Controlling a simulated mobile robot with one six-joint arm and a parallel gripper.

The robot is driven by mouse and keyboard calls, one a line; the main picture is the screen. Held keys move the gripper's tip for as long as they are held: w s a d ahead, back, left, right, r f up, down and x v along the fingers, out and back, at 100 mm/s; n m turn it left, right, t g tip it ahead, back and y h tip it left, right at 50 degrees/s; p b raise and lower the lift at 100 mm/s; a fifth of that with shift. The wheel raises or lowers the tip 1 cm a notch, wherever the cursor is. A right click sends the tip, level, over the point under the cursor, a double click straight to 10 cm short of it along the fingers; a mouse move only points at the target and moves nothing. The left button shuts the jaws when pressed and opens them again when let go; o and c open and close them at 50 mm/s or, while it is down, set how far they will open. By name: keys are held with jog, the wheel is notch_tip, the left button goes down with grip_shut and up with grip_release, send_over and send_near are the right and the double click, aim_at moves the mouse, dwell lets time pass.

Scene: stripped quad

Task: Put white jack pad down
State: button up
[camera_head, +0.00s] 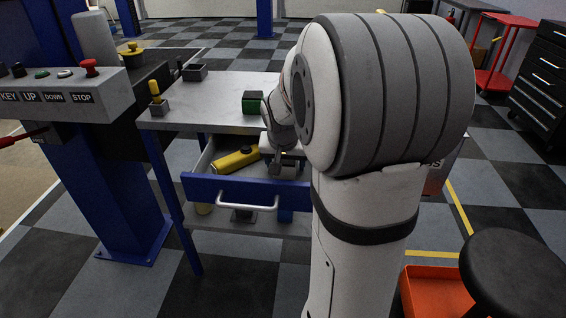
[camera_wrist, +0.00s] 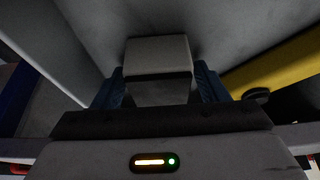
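A pale grey-white block, the white jack pad (camera_wrist: 158,53), sits between the two blue fingers of my gripper (camera_wrist: 158,88) in the wrist view. The fingers lie close against both its sides, so my gripper looks shut on it. In the head view my gripper (camera_head: 287,166) is low inside the open blue-fronted drawer (camera_head: 245,191) of the workbench. My arm hides much of the drawer's right side. Whether the pad touches the drawer floor cannot be told.
A yellow cylinder-like object (camera_head: 237,159) lies in the drawer left of my gripper; it also shows in the wrist view (camera_wrist: 275,62). A blue lift post with a button panel (camera_head: 62,95) stands left.

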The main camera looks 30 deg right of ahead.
jog(key=shift+o, duration=0.5)
jog(key=shift+r, duration=0.1)
jog(key=shift+r, duration=0.25)
jog(key=p+v, duration=0.3)
jog(key=v, duration=0.8)
jog(key=s+a+f+n+g+y, duration=0.1)
jog(key=s+a+f+n, duration=0.2)
jog(key=s+a, duration=0.3)
jog(key=s+a+f+n+g+y, duration=0.1)
jog(key=s+a+f+n, duration=0.2)
jog(key=s+a, duration=0.4)
jog(key=s+f, duration=0.1)
jog(key=s, duration=0.1)
jog(key=shift+s+f+n, duration=0.4)
jog(key=shift+a, duration=0.1)
jog(key=shift+c, duration=0.5)
